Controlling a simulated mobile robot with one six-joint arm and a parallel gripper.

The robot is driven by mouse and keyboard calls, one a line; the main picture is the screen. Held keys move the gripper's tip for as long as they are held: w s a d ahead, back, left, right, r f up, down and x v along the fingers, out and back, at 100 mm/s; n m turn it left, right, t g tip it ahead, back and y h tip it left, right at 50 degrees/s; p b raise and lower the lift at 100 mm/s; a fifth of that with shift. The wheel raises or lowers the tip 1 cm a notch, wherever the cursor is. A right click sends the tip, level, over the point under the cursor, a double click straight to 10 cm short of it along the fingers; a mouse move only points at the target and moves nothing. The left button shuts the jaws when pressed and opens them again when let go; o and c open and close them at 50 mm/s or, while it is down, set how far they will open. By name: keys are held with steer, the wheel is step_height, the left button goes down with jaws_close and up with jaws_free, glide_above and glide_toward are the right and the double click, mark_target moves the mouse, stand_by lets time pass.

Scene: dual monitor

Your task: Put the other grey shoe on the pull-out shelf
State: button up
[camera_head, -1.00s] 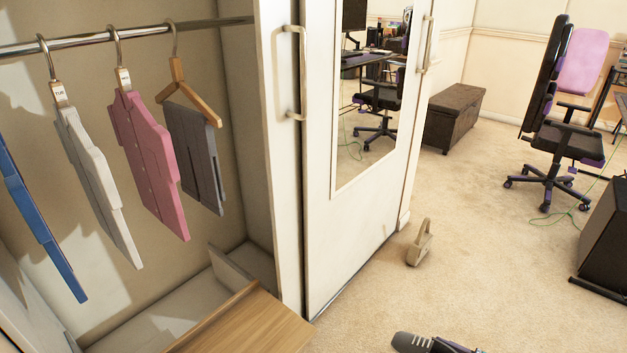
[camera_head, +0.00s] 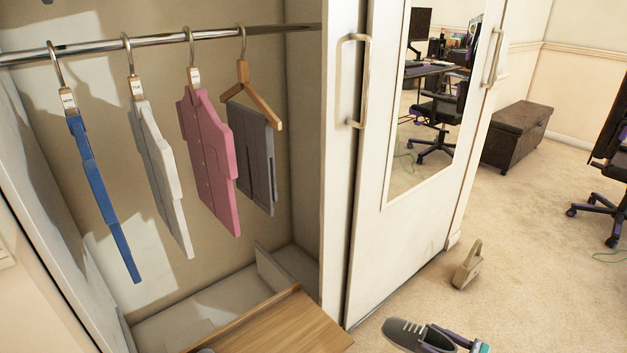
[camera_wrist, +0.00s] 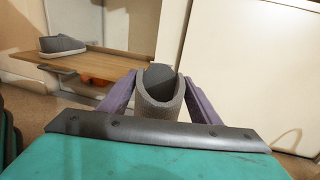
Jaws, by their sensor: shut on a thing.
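My gripper (camera_wrist: 159,84) is shut on a grey shoe (camera_wrist: 160,108), seen from its open heel end between the purple fingers in the wrist view. In the head view the held shoe (camera_head: 404,330) is at the bottom, right of the wooden pull-out shelf (camera_head: 285,325) and apart from it in the picture, with its toe to the left. The shelf also shows in the wrist view (camera_wrist: 112,64), ahead and to the left. Another grey shoe with a white sole (camera_wrist: 61,46) stands upright on the shelf's left part. The shelf's near part is cut off in the head view.
The wardrobe's mirrored door (camera_head: 400,220) stands right of the shelf. Clothes hang from the rail (camera_head: 160,41) above it, including a pink shirt (camera_head: 208,160). A beige handled object (camera_head: 467,266) stands on the carpet near the door. Open carpet lies to the right.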

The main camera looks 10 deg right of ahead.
steer(key=w+a+r+n+g+y, duration=0.1)
steer(key=w+a+r, duration=0.8)
steer(key=a+r, duration=0.45)
steer(key=w+a+r+n+g+y, duration=0.1)
steer(key=w+a+r, duration=0.7)
steer(key=a+r, duration=0.5)
step_height(320, 180, up, 19)
steer(key=a+p, duration=0.1)
steer(key=p, duration=1.8)
steer(key=shift+w+a+f, duration=0.2)
steer(key=shift+w, duration=0.05)
